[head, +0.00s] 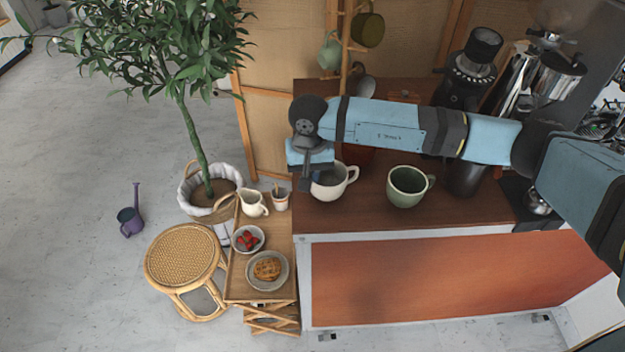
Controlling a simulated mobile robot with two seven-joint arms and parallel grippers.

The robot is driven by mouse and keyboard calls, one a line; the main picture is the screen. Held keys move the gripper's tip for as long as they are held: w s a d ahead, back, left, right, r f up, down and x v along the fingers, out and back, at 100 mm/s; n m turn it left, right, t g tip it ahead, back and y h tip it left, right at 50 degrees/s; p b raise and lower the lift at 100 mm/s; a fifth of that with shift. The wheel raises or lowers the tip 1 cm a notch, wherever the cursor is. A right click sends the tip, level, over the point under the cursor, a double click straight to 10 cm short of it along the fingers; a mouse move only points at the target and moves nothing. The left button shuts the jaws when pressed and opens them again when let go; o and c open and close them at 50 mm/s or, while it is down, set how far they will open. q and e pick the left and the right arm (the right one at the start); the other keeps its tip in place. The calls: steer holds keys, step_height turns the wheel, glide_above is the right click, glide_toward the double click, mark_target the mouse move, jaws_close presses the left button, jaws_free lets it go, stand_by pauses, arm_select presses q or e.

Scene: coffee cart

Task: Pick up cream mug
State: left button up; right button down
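The cream mug (334,186) stands upright on the brown counter top of the cart, near its left end. Its handle points right. My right gripper (306,182) reaches in from the right and points down at the mug's left side. The gripper covers the mug's left rim and part of its wall. I cannot tell whether the fingers touch the mug or how far apart they are. My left gripper is not in view.
A green mug (405,187) stands right of the cream mug on the counter (462,214). A coffee grinder (474,62) stands behind. Left, a low wooden tray table (236,285) holds a creamer (253,204), a strawberry bowl (247,238) and a waffle plate (267,270).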

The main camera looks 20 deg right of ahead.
step_height(320, 180, up, 18)
steer(key=b, duration=0.1)
steer(key=shift+r+b, duration=0.15)
steer(key=shift+b, duration=0.25)
steer(key=s+d+n+p, duration=0.2)
steer(key=s+d+p, duration=0.3)
steer(key=d+p, duration=0.45)
steer(key=w+a+m+b, duration=0.2)
steer(key=w+a+b, duration=0.3)
steer(key=a+b, duration=0.4)
steer(key=shift+a, duration=0.25)
